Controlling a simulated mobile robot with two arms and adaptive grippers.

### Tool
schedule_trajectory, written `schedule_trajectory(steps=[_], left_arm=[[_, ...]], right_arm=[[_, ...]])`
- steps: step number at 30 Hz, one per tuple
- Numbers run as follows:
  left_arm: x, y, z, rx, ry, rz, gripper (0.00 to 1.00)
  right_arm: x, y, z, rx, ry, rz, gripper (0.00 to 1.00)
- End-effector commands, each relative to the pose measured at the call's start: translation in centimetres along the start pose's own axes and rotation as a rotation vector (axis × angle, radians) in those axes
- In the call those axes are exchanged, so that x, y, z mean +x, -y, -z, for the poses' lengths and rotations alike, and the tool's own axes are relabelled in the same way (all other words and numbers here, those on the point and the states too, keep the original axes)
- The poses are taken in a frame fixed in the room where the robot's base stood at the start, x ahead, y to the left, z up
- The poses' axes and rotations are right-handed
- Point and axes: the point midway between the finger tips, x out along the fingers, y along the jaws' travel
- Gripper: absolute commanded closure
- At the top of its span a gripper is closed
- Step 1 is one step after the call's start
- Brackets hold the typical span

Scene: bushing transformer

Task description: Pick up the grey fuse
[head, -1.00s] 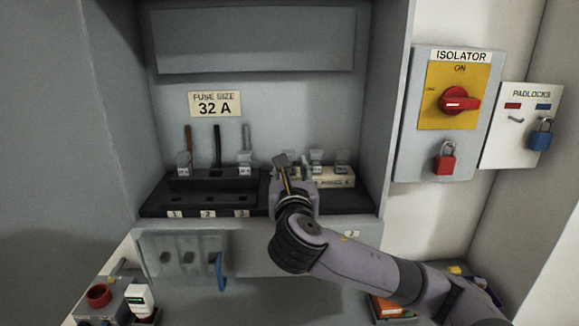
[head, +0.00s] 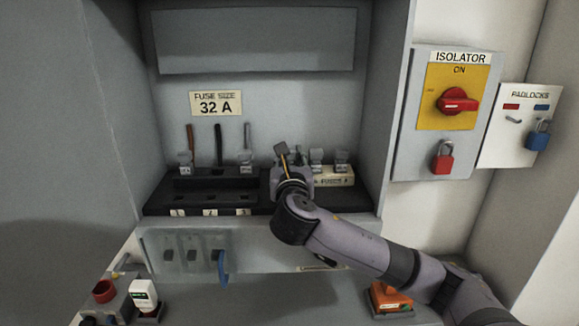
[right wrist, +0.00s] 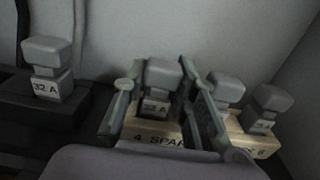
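Grey fuses stand upright on a pale spare-fuse block (head: 332,179) and on the black base inside the cabinet. My right gripper (head: 289,160) is over the left part of the block. In the right wrist view its two fingers (right wrist: 160,108) are apart on either side of a grey fuse (right wrist: 162,78) with a label on its front. The fuse sits upright on the spare block (right wrist: 150,132), and a small gap shows on its left. In the head view my gripper hides this fuse. My left gripper is not in view.
Two grey fuses (right wrist: 226,88) (right wrist: 270,103) stand close to the right finger. A 32 A fuse (right wrist: 47,68) stands at the left on the black base (head: 205,197). The cabinet's right wall (head: 388,120) and back wall (head: 290,105) bound the space.

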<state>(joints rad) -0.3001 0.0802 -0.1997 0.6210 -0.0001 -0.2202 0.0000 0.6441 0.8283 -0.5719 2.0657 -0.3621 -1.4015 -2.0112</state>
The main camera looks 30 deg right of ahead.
Motion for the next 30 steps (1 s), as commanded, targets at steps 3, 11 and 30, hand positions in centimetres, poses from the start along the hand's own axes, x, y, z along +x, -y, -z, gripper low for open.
schedule_trajectory(steps=[3,11,30], left_arm=[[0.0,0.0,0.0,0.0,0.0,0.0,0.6],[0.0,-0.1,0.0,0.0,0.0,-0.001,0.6],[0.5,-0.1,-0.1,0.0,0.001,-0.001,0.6]], right_arm=[[0.0,0.0,0.0,0.0,0.0,0.0,0.87],[0.0,0.0,0.0,0.0,-0.001,0.0,1.0],[0.0,0.0,-4.8,0.006,0.006,0.001,1.0]])
